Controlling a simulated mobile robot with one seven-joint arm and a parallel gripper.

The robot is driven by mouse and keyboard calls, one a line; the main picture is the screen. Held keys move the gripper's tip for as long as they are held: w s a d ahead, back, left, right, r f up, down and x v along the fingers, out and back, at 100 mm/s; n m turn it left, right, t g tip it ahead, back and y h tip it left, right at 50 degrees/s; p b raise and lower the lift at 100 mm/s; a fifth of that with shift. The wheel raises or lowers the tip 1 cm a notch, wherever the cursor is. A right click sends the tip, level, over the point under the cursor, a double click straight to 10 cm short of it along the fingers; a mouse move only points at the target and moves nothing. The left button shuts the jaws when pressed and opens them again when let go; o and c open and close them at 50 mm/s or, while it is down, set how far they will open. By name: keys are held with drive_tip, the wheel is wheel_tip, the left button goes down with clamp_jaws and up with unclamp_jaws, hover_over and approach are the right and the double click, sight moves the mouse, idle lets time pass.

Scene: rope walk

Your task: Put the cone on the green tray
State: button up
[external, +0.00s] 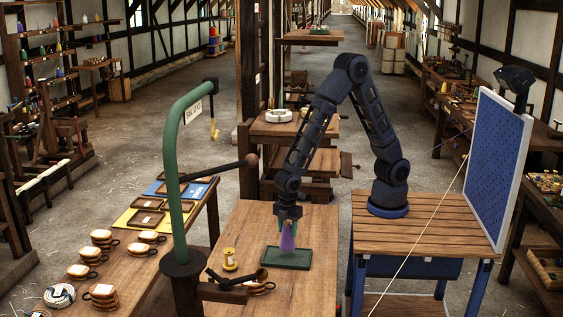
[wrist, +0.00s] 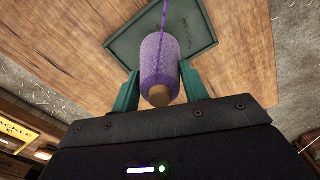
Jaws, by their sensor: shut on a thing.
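The cone (external: 288,238) is a purple cone of yarn. My gripper (external: 287,222) is shut on it, and the cone hangs upright over the green tray (external: 271,257). The tray is a shallow, dark green rectangle on the wooden table. In the wrist view the cone (wrist: 160,62) stands between my two green fingers (wrist: 158,88), with its tan end toward the camera and a purple thread trailing off it. The tray (wrist: 118,45) shows beyond it. I cannot tell whether the cone touches the tray.
A yellow spool (external: 230,259) stands left of the tray. A green curved post (external: 172,170) rises at the left. The table's right part (external: 318,225) is clear.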

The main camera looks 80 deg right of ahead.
sight(288, 236)
drive_tip(key=shift+f, duration=1.95)
drive_tip(key=shift+f, duration=0.1)
drive_tip(key=o, duration=1.4)
